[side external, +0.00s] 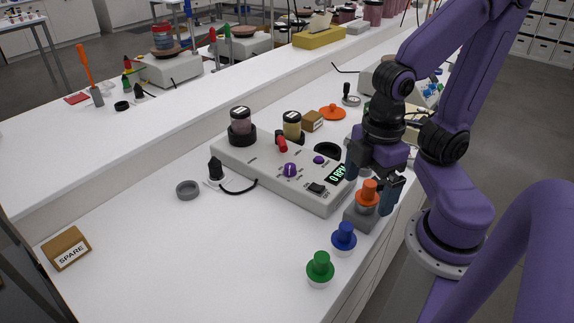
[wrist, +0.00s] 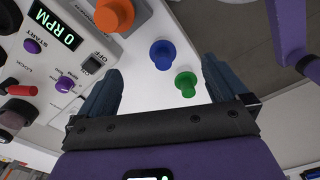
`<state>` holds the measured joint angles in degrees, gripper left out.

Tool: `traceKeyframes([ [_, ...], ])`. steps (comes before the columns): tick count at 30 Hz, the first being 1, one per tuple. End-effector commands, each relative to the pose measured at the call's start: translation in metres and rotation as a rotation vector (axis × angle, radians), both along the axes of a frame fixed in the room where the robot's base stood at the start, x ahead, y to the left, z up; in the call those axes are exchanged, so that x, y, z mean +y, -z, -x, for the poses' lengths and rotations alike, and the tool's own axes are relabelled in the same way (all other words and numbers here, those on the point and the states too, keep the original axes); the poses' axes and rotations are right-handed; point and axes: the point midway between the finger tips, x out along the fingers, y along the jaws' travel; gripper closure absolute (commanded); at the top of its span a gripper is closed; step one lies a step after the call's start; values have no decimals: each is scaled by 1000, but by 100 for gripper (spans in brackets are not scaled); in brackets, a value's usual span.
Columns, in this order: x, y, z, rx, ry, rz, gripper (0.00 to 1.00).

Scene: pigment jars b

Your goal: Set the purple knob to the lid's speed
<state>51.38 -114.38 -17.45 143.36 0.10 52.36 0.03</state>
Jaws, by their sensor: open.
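The mixer unit (side external: 262,181) is a long pale panel with a display (side external: 338,173) reading 0 RPM. A larger purple knob (side external: 290,170) and a smaller purple one (side external: 319,160) sit on it; in the wrist view, one purple knob (wrist: 65,84) is by an RPM label and another (wrist: 32,46) by START. An orange knobbed lid (side external: 367,193) is on a grey block, with a blue lid (side external: 343,236) and a green lid (side external: 320,267) nearer the front. No speed is readable on them. My gripper (side external: 371,184) is open and empty above the orange lid's area, right of the panel.
Two jars, one dark (side external: 240,120) and one yellowish (side external: 292,124), stand at the panel's back. A red lever (side external: 281,145) and an OFF rocker switch (side external: 316,187) are on the panel. A SPARE box (side external: 67,248) is far left.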

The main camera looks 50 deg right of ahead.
Motion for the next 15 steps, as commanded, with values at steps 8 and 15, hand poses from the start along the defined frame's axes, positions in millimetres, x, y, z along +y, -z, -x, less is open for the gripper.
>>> traceKeyframes([
  [8,0,0,0,0,0,0,0],
  [15,2,-2,-6,-1,-6,1,43],
])
